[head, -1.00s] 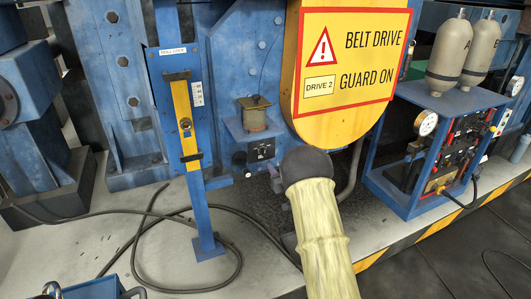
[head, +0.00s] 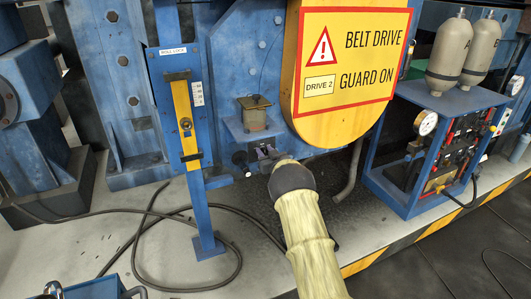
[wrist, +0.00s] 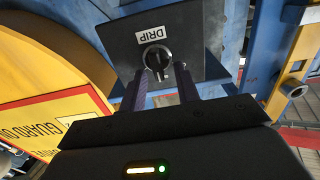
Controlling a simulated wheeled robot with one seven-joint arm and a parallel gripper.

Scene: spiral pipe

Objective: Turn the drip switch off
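The drip switch is a round dark knob (wrist: 155,58) with a silver rim, beside a white "DRIP" label on a black panel (wrist: 205,52) in the wrist view. My gripper (wrist: 162,74) is open, with its two dark fingers spread apart, pointing at the panel. The fingertips are close to the knob, one at each side of its lower part. I cannot tell whether they touch it. In the head view my gripper (head: 265,158) is in front of the black switch box and hides most of it. The knob's exact setting is hard to read.
A small oil pot (head: 254,113) stands on a shelf above the switch box. The yellow belt guard (head: 345,125) bulges out just right of it. A blue post (head: 188,130) stands to the left. A dark round knob (head: 240,158) is close left of my gripper.

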